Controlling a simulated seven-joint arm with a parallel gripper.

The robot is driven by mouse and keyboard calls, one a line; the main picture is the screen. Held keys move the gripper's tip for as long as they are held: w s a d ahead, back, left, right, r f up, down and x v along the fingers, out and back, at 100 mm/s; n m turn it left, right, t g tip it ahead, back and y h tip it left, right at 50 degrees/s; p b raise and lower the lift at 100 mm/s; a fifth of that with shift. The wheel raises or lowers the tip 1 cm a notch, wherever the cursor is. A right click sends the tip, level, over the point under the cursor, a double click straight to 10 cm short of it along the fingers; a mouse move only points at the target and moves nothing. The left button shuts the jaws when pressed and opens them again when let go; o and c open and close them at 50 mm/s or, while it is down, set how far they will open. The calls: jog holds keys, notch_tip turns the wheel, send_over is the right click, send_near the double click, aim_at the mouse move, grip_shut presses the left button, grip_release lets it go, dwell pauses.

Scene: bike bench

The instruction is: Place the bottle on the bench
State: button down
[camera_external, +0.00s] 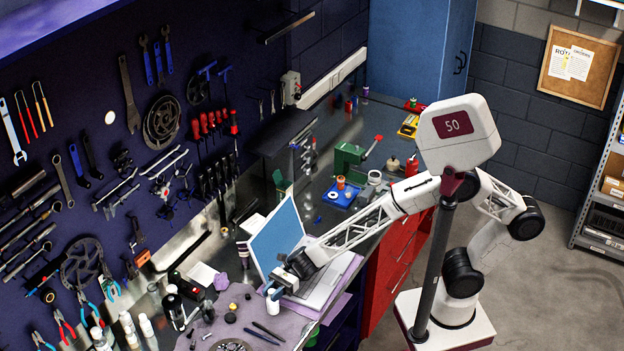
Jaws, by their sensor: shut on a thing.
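My gripper (274,287) reaches left over the laptop, its fingers pointing down near the laptop's front left corner. It is shut on a small white bottle (273,302). The bottle looks roughly upright, and the fingers hide its upper part. I cannot tell whether its base touches the surface below. The bench (322,213) is a long metal worktop along the tool wall.
An open laptop (276,238) stands close to my gripper and under my forearm. A grey-purple mat (248,318) with pens and small parts lies to the left. Several bottles, one dark (174,309), stand farther left.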

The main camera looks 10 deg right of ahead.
jog(key=shift+f, duration=0.15)
jog(key=shift+r, duration=0.85)
notch_tip(320, 180, up, 2)
jog(key=shift+r, duration=0.1)
jog(key=d+r, duration=0.1)
jog(key=d, duration=1.5)
jog(key=shift+s, duration=0.35)
jog(key=shift+r, duration=0.1)
